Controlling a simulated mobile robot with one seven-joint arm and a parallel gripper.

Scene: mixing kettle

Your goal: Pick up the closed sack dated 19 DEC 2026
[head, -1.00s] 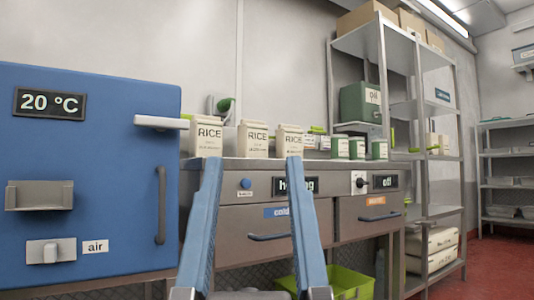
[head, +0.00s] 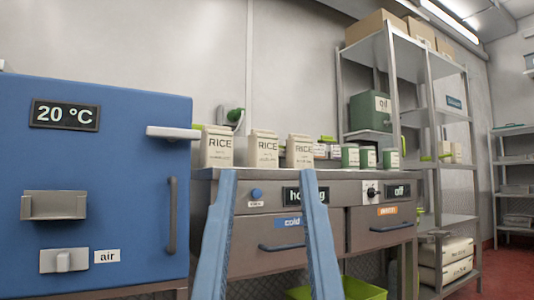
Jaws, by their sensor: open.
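Three cream RICE sacks stand in a row on the grey counter (head: 330,177): a left sack (head: 217,148), a middle sack (head: 264,151) and a right sack (head: 301,152). All three look upright with folded tops. The small print under RICE is too small to read, so I cannot tell which bears 19 DEC 2026.
A blue cabinet (head: 90,190) with a white handle (head: 172,132) stands at left. Green-and-white tins (head: 368,157) stand right of the sacks. A metal rack (head: 427,120) holds a green oil container (head: 371,115) and large sacks (head: 445,262) low down. A green crate (head: 360,289) sits below.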

